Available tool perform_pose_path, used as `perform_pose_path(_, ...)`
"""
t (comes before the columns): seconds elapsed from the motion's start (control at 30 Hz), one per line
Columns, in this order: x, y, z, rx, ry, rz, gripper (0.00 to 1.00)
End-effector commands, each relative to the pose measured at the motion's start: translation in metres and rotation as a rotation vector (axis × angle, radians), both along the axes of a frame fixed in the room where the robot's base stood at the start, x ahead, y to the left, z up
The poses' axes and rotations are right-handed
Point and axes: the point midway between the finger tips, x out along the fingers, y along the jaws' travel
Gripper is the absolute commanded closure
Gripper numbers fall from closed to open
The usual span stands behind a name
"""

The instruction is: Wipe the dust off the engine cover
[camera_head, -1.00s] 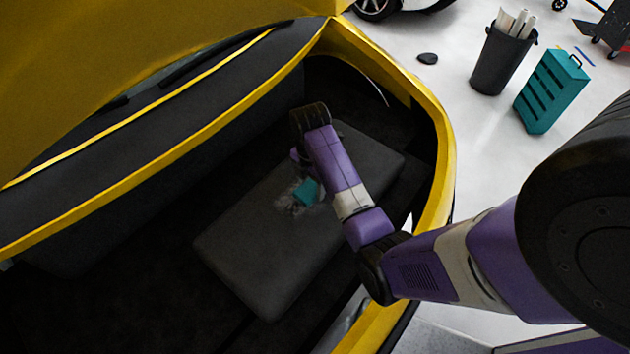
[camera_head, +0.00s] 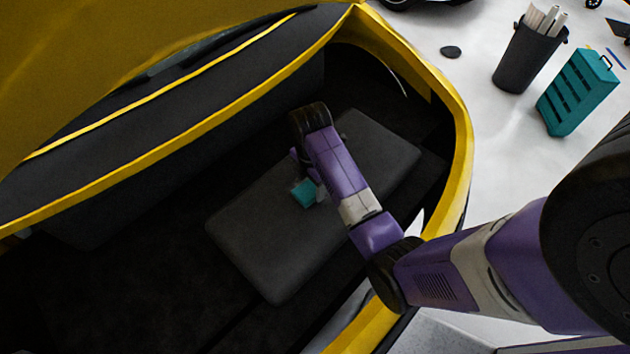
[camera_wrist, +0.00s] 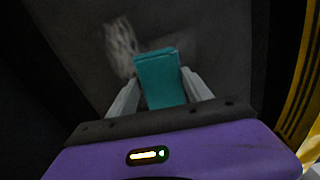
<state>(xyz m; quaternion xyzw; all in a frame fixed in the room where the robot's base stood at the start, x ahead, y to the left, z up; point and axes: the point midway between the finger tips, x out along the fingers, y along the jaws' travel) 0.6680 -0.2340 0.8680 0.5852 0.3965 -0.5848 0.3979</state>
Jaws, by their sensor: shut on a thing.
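The engine cover (camera_head: 270,255) is a dark grey, rounded slab in the open engine bay. It also fills much of the wrist view (camera_wrist: 205,35). My gripper (camera_wrist: 160,82) is shut on a teal block (camera_wrist: 160,75), with one pale finger on each side. In the head view the teal block (camera_head: 304,194) is low over the middle of the cover, partly hidden by my wrist. I cannot tell whether it touches. A pale grey dust patch (camera_wrist: 121,42) shows on the cover just beyond the block, to its left, in the wrist view. I cannot make out dust in the head view.
The yellow body edge (camera_head: 462,150) curves around the bay at right, and the raised yellow hood (camera_head: 120,50) hangs at upper left. My arm reaches over the right edge. A black bin (camera_head: 528,58) and a teal case (camera_head: 578,92) stand on the floor outside.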

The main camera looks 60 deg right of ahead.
Motion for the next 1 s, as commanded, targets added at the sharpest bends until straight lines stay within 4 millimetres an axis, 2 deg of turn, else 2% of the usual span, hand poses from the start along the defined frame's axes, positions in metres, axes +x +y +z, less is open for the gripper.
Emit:
perform_pose_path(0.5,0.009,0.033,-0.001,0.002,0.002,0.003,0.74)
perform_pose_path(0.67,0.012,0.034,-0.001,0.002,0.001,0.002,0.74)
perform_pose_path(1.0,0.034,0.027,-0.001,0.001,0.001,0.002,0.74)
